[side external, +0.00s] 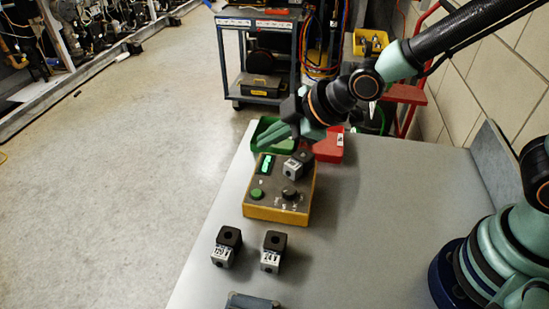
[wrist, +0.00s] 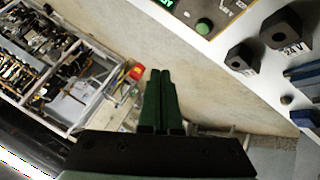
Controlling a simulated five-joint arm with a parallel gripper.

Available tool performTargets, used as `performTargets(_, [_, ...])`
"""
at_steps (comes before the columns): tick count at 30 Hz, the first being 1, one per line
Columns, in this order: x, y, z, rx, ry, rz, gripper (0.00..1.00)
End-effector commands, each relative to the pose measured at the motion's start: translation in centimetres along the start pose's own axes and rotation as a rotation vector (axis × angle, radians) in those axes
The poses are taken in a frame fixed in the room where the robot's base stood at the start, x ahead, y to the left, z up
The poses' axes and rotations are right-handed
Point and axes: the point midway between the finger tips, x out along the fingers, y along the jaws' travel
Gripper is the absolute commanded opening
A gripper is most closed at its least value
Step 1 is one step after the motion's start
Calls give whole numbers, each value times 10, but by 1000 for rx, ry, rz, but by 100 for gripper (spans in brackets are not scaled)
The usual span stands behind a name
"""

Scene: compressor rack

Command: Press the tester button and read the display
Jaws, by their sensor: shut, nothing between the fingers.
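The tester (side external: 273,211) is a yellow box with a grey face, standing on the table. Its round green button (side external: 257,194) is on the near left of the face and also shows in the wrist view (wrist: 203,27). The lit green display (side external: 267,164) is at the far left of the face; its digits are too small to read. A dark dial (side external: 291,193) is right of the button. A black and grey coil block (side external: 293,169) sits on the tester's far right.
Two labelled coil blocks, one left (side external: 226,247) and one right (side external: 272,251), stand in front of the tester. A green bin (side external: 268,125) and a red bin (side external: 330,148) are behind it. A blue-grey object (side external: 250,301) is at the near edge.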

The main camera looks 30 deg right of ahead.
Motion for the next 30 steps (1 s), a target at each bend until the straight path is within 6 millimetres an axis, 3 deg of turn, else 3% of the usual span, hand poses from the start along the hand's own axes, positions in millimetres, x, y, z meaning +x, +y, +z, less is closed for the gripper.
performTargets(5, [13, -15, -10, -83, 35, -8, 0])
performTargets(17, [14, -16, -11, -94, 41, -6, 0])
performTargets(30, [44, -35, 12, -93, 36, -10, 0])
